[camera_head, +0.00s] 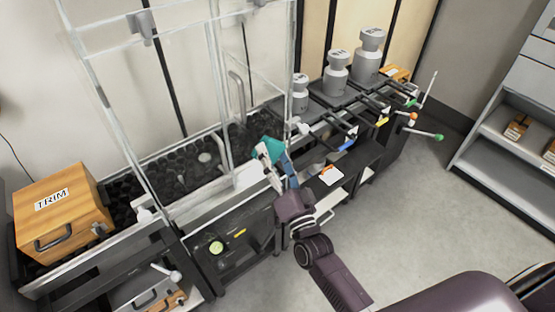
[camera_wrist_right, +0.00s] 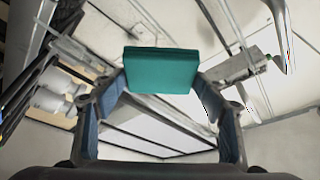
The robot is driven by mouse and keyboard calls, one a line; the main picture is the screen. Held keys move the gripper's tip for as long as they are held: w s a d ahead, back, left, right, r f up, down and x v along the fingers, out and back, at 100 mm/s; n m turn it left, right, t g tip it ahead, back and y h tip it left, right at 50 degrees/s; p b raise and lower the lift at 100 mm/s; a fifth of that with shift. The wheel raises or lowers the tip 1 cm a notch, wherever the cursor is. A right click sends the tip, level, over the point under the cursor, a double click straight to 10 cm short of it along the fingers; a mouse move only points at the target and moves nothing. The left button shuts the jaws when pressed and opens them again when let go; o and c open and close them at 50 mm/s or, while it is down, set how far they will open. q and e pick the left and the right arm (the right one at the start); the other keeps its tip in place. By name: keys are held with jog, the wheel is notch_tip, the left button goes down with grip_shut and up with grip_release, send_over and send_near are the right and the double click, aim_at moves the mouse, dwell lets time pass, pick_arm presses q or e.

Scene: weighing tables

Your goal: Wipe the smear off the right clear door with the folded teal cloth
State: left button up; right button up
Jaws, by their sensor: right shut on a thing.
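My right gripper (camera_head: 272,158) is shut on the folded teal cloth (camera_head: 267,149). In the right wrist view the cloth (camera_wrist_right: 161,70) is a flat teal block between the blue-padded fingers. In the head view the cloth is close to the lower part of the right clear door (camera_head: 262,75), near its framed edge; I cannot tell whether it touches the pane. I cannot make out a smear on the door. The left clear door (camera_head: 150,90) stands beside it. My left gripper is not in view.
A wooden box marked TRIM (camera_head: 62,212) sits at the left. Several grey weights, one of them the largest (camera_head: 369,50), stand at the back right. Levers with coloured knobs, including a green one (camera_head: 438,137), stick out at the right. A grey shelf (camera_head: 510,130) is far right; the floor between is clear.

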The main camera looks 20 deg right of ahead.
aim_at(282, 149)
jog(key=shift+w+a+b, duration=0.15)
jog(key=shift+w+a, duration=0.05)
jog(key=shift+w, duration=0.3)
jog(key=shift+w+a+b, duration=0.15)
jog(key=shift+w, duration=0.35)
dwell(0.6)
